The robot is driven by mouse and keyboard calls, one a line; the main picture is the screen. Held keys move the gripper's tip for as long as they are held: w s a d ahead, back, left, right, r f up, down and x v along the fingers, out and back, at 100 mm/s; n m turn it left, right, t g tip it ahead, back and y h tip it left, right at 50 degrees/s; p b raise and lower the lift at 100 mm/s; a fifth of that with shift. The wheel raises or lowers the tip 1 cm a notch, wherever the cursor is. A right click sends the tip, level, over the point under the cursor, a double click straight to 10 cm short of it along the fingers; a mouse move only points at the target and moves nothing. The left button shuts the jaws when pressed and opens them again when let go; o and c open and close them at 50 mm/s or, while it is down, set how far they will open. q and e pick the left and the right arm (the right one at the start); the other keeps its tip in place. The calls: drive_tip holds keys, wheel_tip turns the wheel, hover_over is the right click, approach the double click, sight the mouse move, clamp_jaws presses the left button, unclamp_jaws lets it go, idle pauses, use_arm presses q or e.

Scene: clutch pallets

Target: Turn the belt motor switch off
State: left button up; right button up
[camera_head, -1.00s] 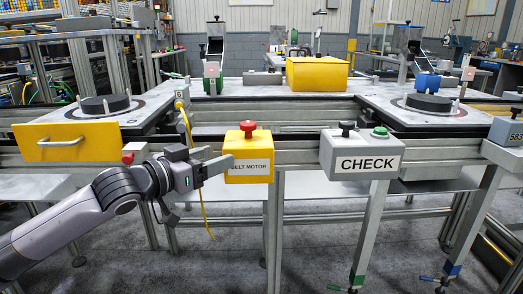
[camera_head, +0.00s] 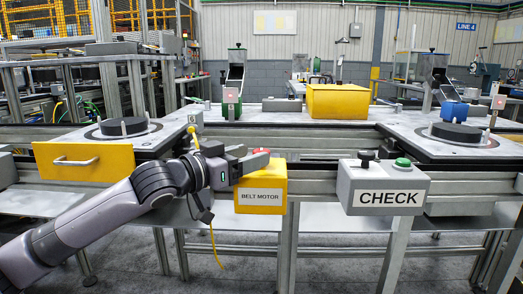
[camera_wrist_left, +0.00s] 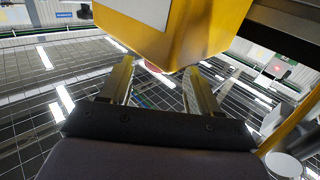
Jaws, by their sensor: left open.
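The yellow belt motor box (camera_head: 260,200) hangs on the front rail, with its white "BELT MOTOR" label facing me. Its red knob (camera_head: 261,150) shows only in part behind my gripper. My left gripper (camera_head: 254,160) reaches in from the left, its fingers over the top of the box, close to the knob. I cannot tell whether they touch it. In the left wrist view the two fingers stand apart, with the yellow box (camera_wrist_left: 195,30) just beyond the tips and a little red between them. My right gripper is not in view.
A grey CHECK box (camera_head: 383,188) with a black knob and a green button stands to the right. A yellow drawer (camera_head: 85,168) with a handle is at left. A yellow cable (camera_head: 214,240) hangs beside my gripper. A yellow case (camera_head: 337,101) sits behind.

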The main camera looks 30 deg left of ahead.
sight(261, 150)
use_arm(q)
drive_tip(key=shift+p+x, duration=0.35)
drive_tip(key=shift+x, duration=1.7)
drive_tip(key=shift+d, duration=0.1)
drive_tip(key=c, duration=1)
